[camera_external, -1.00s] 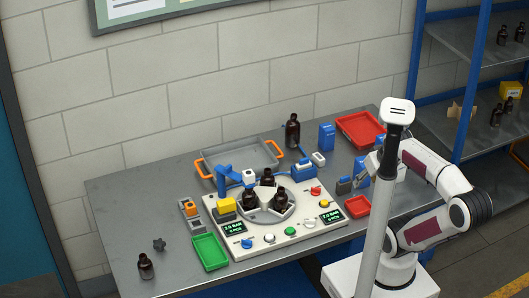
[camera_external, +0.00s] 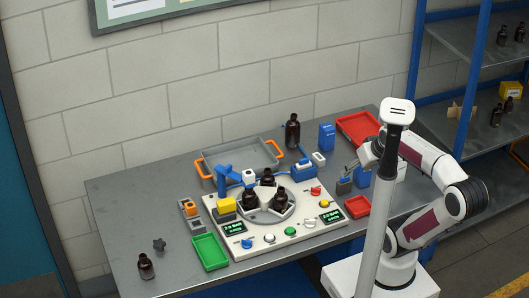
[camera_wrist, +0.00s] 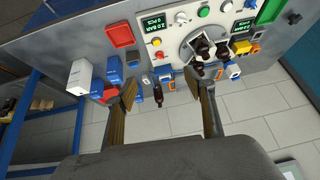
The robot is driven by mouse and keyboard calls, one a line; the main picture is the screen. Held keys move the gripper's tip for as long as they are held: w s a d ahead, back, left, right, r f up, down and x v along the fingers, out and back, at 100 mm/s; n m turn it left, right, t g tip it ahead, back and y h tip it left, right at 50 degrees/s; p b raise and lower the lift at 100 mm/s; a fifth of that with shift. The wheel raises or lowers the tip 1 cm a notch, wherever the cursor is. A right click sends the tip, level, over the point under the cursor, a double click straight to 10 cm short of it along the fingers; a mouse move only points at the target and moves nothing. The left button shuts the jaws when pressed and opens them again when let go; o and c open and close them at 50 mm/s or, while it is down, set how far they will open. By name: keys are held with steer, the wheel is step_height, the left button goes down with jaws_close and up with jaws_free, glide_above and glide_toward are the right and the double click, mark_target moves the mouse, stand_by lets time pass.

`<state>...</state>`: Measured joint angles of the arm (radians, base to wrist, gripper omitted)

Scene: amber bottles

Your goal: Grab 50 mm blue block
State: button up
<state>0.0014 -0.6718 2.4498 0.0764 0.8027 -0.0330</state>
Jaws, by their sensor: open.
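Two blue blocks stand on the right part of the grey table: one (camera_external: 327,136) farther back, the other (camera_external: 362,174) beside my arm and partly hidden by it. Blue blocks also show left of my fingers in the wrist view (camera_wrist: 114,70). I cannot tell which is the 50 mm one. My gripper (camera_external: 350,167) is above the table near the right-hand blue block, over a dark grey block (camera_external: 344,187). In the wrist view my gripper (camera_wrist: 160,82) has its fingers wide apart, with nothing held between them.
A control panel with a turntable (camera_external: 268,205) of amber bottles fills the middle. Red trays (camera_external: 357,207) lie in front and behind, and a grey tray (camera_external: 238,154) is at the back. An amber bottle (camera_external: 292,131) stands behind.

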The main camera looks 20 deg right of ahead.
steer(key=w+a+r+m+t, duration=0.1)
steer(key=w+r+t, duration=0.25)
steer(key=w, duration=0.85)
steer(key=w+r+m+t, duration=0.2)
steer(key=w+r, duration=0.3)
steer(key=w, duration=0.7)
steer(key=w+d+f+m+t+h, duration=0.1)
steer(key=w+d+m+h, duration=0.15)
steer(key=w+d, duration=0.45)
steer(key=w+d+f+m+t+h, duration=0.1)
steer(key=w+d+m+h, duration=0.2)
steer(key=w, duration=0.8)
steer(key=w+d+f+m+g+h, duration=0.3)
steer(key=d+f+m+g+h, duration=0.25)
steer(key=d+f, duration=0.75)
steer(key=s+d+f+m+g+h, duration=0.2)
steer(key=s+d+f+g, duration=0.1)
steer(key=f, duration=0.4)
steer(key=s+d+f+m+g+h, duration=0.2)
steer(key=s+d+f+g, duration=0.2)
steer(key=s+f, duration=0.3)
steer(key=shift+f+g, duration=0.5)
steer(key=shift+g, duration=0.2)
